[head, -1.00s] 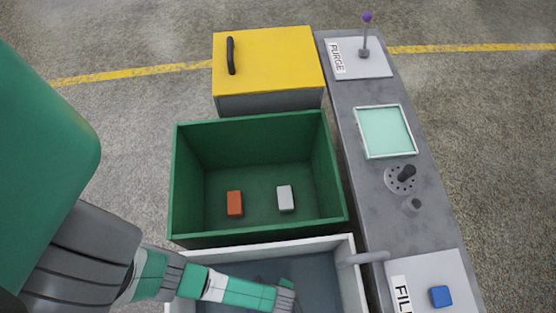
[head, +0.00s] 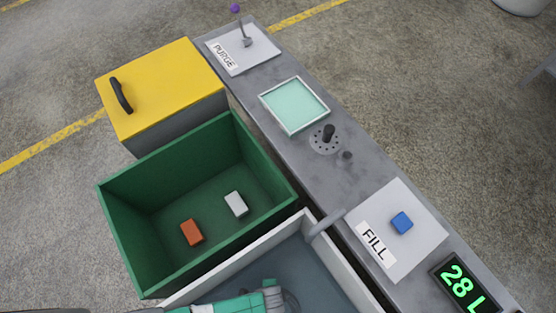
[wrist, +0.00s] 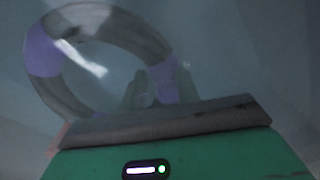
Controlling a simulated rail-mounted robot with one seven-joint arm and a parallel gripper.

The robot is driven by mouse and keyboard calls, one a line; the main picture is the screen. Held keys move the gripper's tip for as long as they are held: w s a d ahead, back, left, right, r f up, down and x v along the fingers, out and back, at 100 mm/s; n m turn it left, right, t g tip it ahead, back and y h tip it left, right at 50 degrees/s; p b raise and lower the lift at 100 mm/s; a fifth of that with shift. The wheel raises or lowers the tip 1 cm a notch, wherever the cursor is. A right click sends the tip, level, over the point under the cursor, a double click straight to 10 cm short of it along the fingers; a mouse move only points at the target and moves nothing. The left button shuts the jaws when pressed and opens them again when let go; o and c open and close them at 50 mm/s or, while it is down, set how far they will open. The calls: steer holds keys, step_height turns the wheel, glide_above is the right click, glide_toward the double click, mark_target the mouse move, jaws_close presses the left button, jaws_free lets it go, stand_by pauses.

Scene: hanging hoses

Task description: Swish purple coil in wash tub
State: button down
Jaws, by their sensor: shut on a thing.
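The purple coil (wrist: 42,52) is a grey hose ring with purple bands, seen in the wrist view through dim, bluish water. My gripper (wrist: 150,92) is shut on the near right part of the ring, at a purple band. The wash tub (head: 238,258) is a white-walled basin at the bottom of the head view, holding grey-blue water. My arm reaches into it from the left, and my gripper (head: 285,299) is low inside it. The coil is hidden in the head view.
A green bin (head: 150,172) beyond the tub holds an orange block (head: 191,232) and a white block (head: 236,204). A yellow-lidded box (head: 165,85) stands behind it. A grey counter (head: 345,165) on the right carries a FILL button (head: 401,222), a PURGE lever (head: 244,35) and a display (head: 463,287) reading 28 L.

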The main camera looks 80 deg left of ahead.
steer(key=shift+s+d+p, duration=0.15)
steer(key=shift+s+d, duration=0.2)
steer(key=shift+s, duration=0.3)
steer(key=shift+s+d+p, duration=0.15)
steer(key=shift+s+d, duration=0.15)
steer(key=shift+s, duration=0.35)
steer(key=shift+s+d+p, duration=0.15)
steer(key=shift+s+d, duration=0.2)
steer(key=shift+s, duration=0.3)
steer(key=w+a, duration=0.1)
steer(key=w, duration=0.1)
steer(key=w+a+b, duration=0.1)
steer(key=w, duration=0.2)
steer(key=w+a, duration=0.2)
steer(key=w, duration=0.1)
steer(key=shift+w+a+b, duration=0.1)
steer(key=shift+b, duration=0.3)
steer(key=shift+s+r, duration=0.1)
steer(key=shift+s, duration=0.2)
steer(key=s+d+p, duration=0.1)
steer(key=s, duration=0.1)
steer(key=s+d+p, duration=0.1)
steer(key=s, duration=0.2)
steer(key=s+d, duration=0.2)
steer(key=shift+s+d+p, duration=0.1)
steer(key=shift+s+p, duration=0.2)
steer(key=shift+p, duration=0.1)
